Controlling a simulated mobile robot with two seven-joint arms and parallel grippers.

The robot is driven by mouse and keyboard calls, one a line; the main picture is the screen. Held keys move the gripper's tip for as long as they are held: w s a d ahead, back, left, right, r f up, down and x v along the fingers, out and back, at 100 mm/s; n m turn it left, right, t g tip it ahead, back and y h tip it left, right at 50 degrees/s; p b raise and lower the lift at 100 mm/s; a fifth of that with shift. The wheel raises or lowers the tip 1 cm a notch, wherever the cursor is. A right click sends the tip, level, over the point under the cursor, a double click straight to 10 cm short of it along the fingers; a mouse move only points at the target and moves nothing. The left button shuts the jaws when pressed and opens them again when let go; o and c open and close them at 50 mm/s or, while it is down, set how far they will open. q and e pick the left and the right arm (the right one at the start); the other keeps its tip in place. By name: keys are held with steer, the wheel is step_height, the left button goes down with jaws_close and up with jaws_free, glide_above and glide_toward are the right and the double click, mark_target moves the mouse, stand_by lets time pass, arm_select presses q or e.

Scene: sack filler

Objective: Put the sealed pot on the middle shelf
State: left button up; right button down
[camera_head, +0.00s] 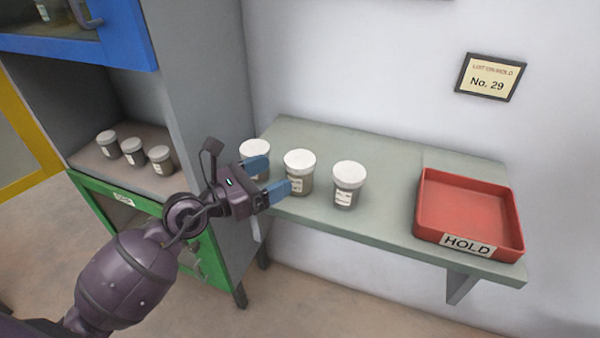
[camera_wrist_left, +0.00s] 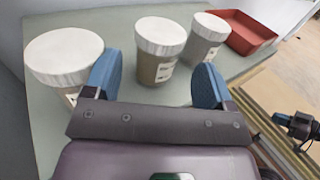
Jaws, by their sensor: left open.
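Three white-lidded pots stand upright in a row on a grey-green wall table: a left pot (camera_head: 255,149), a middle pot (camera_head: 299,173) and a right pot (camera_head: 348,184). I cannot tell by sight which is sealed. My left gripper (camera_head: 278,174) is open and empty, at the left end of the row, its fingers pointing toward the middle pot. In the left wrist view the middle pot (camera_wrist_left: 160,48) stands ahead between the blue fingers; contact is not visible. The left pot (camera_wrist_left: 62,60) is beside the left finger. The middle shelf (camera_head: 92,160) is the open bay of the cabinet.
The middle shelf holds several small lidded pots (camera_head: 132,152). A blue door (camera_head: 120,45) is above, a green one (camera_head: 207,258) below. A red HOLD tray (camera_head: 470,212) sits empty at the table's right. A dark device (camera_wrist_left: 298,127), possibly my right gripper, shows at the wrist view's edge.

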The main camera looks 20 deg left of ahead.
mark_target(301, 162)
arm_select(q)
steer(key=shift+x, duration=3.7)
steer(key=shift+c, duration=0.2)
steer(key=c, duration=0.7)
